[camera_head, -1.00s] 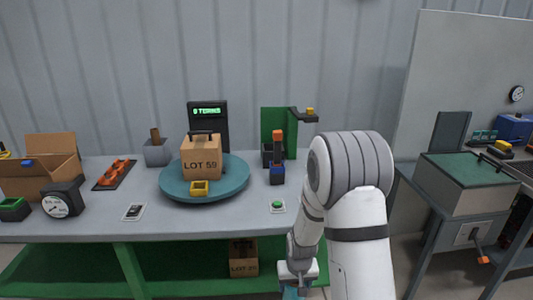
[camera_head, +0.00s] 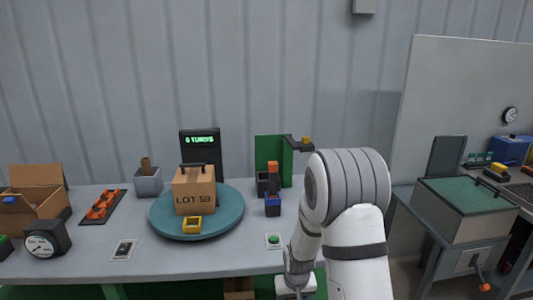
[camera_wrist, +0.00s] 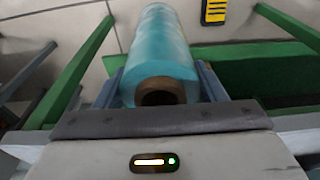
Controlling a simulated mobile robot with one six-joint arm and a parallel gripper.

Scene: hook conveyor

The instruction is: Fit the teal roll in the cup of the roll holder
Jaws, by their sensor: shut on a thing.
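The teal roll (camera_wrist: 160,45) shows in the wrist view, a shiny cylinder with a brown core at its near end. My gripper (camera_wrist: 160,88) is shut on the roll, with one finger along each side of it. In the head view my arm hangs at the right of the bench, and the gripper and roll are cut off by the bottom edge. I cannot make out the roll holder or its cup in either view.
A grey bench (camera_head: 170,262) carries a teal turntable (camera_head: 235,222) with a LOT 59 box (camera_head: 194,196). A green-topped case (camera_head: 462,200) stands at right. Green beams (camera_wrist: 78,65) flank the roll in the wrist view.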

